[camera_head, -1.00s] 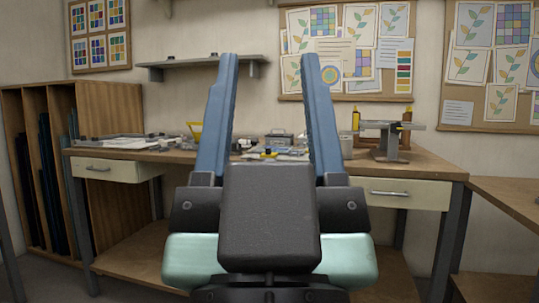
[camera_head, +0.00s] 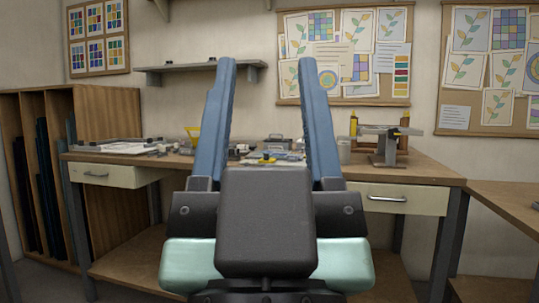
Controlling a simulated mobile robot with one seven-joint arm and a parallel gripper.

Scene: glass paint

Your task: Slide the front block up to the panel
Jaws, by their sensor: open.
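My gripper (camera_head: 263,65) is open and empty, its two blue fingers raised in front of the camera. It stands well short of the workbench (camera_head: 418,168) across the room. I cannot tell at this distance which item is the front block or the panel. My gripper and its wrist hide part of the bench's front.
A grey stand (camera_head: 386,150) is on the bench's right, a flat white frame (camera_head: 105,145) on its left. A wooden rack (camera_head: 110,118) with sheets stands at left. Another table (camera_head: 510,202) is at right. A shelf (camera_head: 185,68) hangs above.

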